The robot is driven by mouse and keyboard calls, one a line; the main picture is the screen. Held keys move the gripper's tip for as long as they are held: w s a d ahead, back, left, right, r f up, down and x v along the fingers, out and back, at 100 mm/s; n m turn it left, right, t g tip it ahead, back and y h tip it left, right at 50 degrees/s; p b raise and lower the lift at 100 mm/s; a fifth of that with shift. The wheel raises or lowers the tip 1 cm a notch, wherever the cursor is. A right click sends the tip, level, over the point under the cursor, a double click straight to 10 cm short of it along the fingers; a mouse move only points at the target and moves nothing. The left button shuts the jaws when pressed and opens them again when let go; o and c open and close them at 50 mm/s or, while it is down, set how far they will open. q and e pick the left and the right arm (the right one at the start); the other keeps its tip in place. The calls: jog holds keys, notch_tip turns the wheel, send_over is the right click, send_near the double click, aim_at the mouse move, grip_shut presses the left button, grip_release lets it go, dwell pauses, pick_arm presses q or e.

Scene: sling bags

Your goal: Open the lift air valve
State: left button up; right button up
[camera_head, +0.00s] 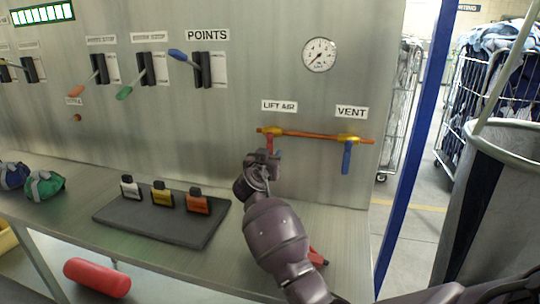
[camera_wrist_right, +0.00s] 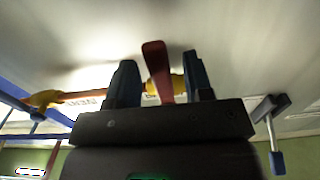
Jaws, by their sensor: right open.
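The lift air valve has a yellow body (camera_head: 271,131) on a copper-coloured pipe, under the LIFT AIR label (camera_head: 279,106). Its red handle (camera_head: 269,145) hangs down from the body, its lower part hidden by my right gripper (camera_head: 264,157). In the right wrist view the red handle (camera_wrist_right: 157,72) stands between the two dark fingers of the open right gripper (camera_wrist_right: 160,78). My left gripper is not in view.
The vent valve's blue handle (camera_head: 346,157) hangs down to the right on the same pipe. A gauge (camera_head: 319,54) is above. Panel levers (camera_head: 190,58) are to the left. A dark tray (camera_head: 185,226) with several small bottles lies on the bench, left of my arm.

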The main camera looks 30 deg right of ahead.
jog(key=shift+w+d, duration=0.35)
grip_shut()
dwell(0.3)
